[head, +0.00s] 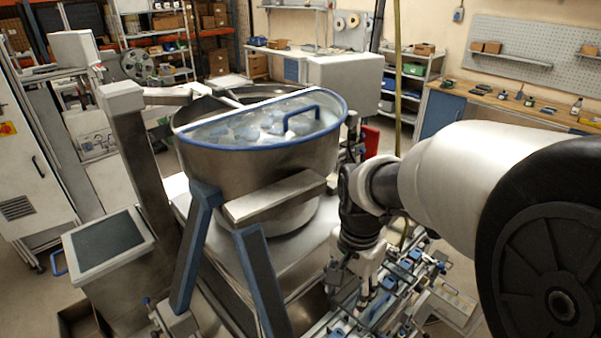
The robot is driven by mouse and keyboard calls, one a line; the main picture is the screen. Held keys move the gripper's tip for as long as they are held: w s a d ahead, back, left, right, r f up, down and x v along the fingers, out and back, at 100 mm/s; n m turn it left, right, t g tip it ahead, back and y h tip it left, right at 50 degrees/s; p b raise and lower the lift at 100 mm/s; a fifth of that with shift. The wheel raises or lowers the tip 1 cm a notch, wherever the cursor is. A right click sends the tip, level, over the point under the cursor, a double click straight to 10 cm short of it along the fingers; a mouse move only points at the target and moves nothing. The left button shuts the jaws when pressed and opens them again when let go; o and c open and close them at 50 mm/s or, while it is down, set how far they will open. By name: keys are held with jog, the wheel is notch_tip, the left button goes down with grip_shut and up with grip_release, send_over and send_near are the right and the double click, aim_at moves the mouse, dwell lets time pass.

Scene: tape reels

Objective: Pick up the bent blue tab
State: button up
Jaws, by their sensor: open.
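My gripper (351,288) hangs from the end of my arm at the lower middle right of the head view, pointing down. It is open over the near side of a metal track assembly (440,306). Several small blue pieces (391,283) sit along this track, just right of the gripper. They are too small for me to tell which one is the bent blue tab. The gripper and wrist hide part of the track. I cannot tell whether anything lies between the fingers.
A large steel bowl (260,165) with a blue rim and clear lid stands left of my gripper, on blue-edged legs (262,280). A grey panel (105,240) is at left. A wooden workbench (500,105) and shelves (412,75) stand behind.

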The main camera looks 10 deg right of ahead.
aim_at(339, 334)
jog(key=f, duration=1.1)
jog(key=f+b, duration=0.1)
jog(key=f, duration=0.5)
jog(key=shift+w+a+f, duration=0.1)
jog(key=shift+a+f, duration=0.05)
jog(key=shift+a, duration=0.1)
jog(key=shift+c, duration=0.4)
jog(key=c, duration=0.7)
